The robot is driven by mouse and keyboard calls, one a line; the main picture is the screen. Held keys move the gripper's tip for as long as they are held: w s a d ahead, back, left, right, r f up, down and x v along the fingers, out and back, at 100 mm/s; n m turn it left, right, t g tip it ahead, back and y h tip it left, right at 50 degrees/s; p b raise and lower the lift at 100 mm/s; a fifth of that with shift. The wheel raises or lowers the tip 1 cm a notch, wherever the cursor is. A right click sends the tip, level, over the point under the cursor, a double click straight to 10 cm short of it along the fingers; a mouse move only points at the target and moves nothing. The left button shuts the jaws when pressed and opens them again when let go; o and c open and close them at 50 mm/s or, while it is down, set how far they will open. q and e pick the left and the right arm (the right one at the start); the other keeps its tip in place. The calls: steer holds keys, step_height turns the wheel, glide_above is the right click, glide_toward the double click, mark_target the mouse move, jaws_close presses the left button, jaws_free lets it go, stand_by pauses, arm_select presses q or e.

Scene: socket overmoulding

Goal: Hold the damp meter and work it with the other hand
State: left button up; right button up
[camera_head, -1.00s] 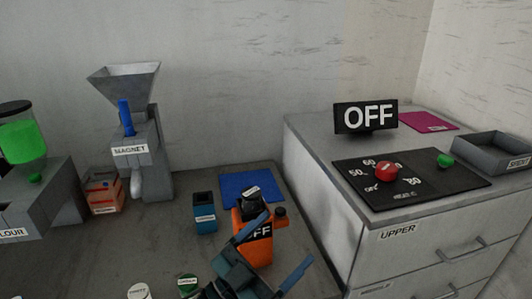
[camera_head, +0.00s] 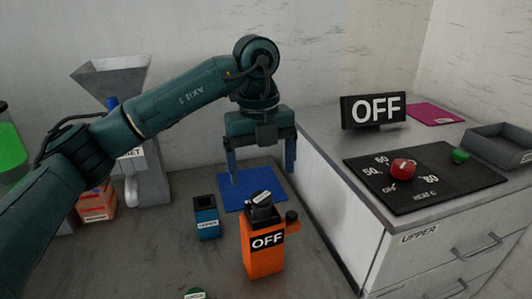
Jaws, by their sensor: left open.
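The orange damp meter (camera_head: 263,258) stands upright on the grey bench at the middle of the head view. Its display reads OFF, and a dark knob (camera_head: 262,198) with a white mark sits on its top. A dark round stub (camera_head: 291,217) sticks out at its upper right. My left gripper (camera_head: 261,172) points down with its two fingers wide apart and empty. It hangs over the blue mat (camera_head: 240,203), behind and above the meter, apart from it. My right gripper is not in view.
A blue box (camera_head: 206,220) stands left of the meter. A grey hopper machine (camera_head: 113,85) is partly hidden behind my left arm. On the right, a cabinet carries an OFF sign (camera_head: 375,109), a black panel with a red knob (camera_head: 402,167) and a grey tray (camera_head: 495,145).

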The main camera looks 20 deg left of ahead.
arm_select(q)
steer(key=shift+w+a+r+n+y, duration=0.2)
steer(key=shift+a+r+n+y, duration=0.1)
steer(key=shift+a+r+y, duration=0.2)
steer(key=p, duration=0.1)
glide_toward(272, 238)
steer(key=w+a+f, duration=0.1)
steer(key=f, duration=0.1)
steer(key=w+a+f, duration=0.1)
steer(key=f, duration=0.1)
steer(key=w+a+f, duration=0.1)
steer(key=a+f, duration=0.1)
steer(key=shift+w+a+f, duration=0.15)
steer(key=shift+f, duration=0.1)
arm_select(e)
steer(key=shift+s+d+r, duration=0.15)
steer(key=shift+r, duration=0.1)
arm_select(q)
steer(key=c, duration=0.7)
steer(key=o, duration=0.4)
steer(key=c, duration=0.4)
steer(key=shift+c, duration=0.2)
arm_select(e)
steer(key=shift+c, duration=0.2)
